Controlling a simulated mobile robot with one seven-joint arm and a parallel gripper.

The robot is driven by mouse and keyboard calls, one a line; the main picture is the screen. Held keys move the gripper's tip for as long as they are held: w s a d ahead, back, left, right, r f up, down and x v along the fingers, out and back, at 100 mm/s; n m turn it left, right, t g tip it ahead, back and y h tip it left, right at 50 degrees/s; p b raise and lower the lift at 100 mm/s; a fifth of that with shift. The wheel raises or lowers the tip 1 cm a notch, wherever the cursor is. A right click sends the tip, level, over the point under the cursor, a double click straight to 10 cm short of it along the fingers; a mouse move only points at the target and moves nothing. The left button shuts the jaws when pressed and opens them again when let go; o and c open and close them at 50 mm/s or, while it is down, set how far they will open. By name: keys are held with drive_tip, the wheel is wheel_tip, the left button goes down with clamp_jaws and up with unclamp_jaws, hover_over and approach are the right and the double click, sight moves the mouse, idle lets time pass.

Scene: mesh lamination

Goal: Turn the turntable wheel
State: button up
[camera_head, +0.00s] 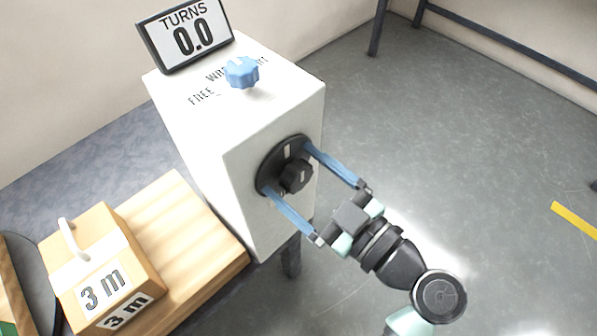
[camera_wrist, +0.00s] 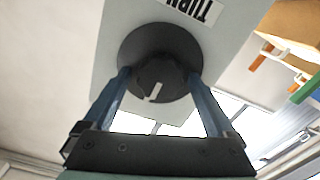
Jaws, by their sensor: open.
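The turntable wheel is a black disc (camera_head: 270,168) with a raised black knob (camera_head: 297,177) on the front face of a white box (camera_head: 190,130). The knob bears a pale mark, which also shows on the knob in the wrist view (camera_wrist: 163,88). My gripper (camera_head: 286,168) is open, its two blue fingers reaching to either side of the knob. In the wrist view my gripper (camera_wrist: 158,74) has its fingertips over the disc (camera_wrist: 150,42), one left and one right of the knob. I cannot tell whether they touch it.
A display (camera_head: 187,36) on the box reads "TURNS 0.0". A blue star-shaped knob (camera_head: 242,72) stands on the box top beside the printed word "FREE". A wooden block marked "3 m" (camera_head: 103,285) sits on a wooden board (camera_head: 180,225) at the left.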

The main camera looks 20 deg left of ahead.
drive_tip(key=c, duration=1.4)
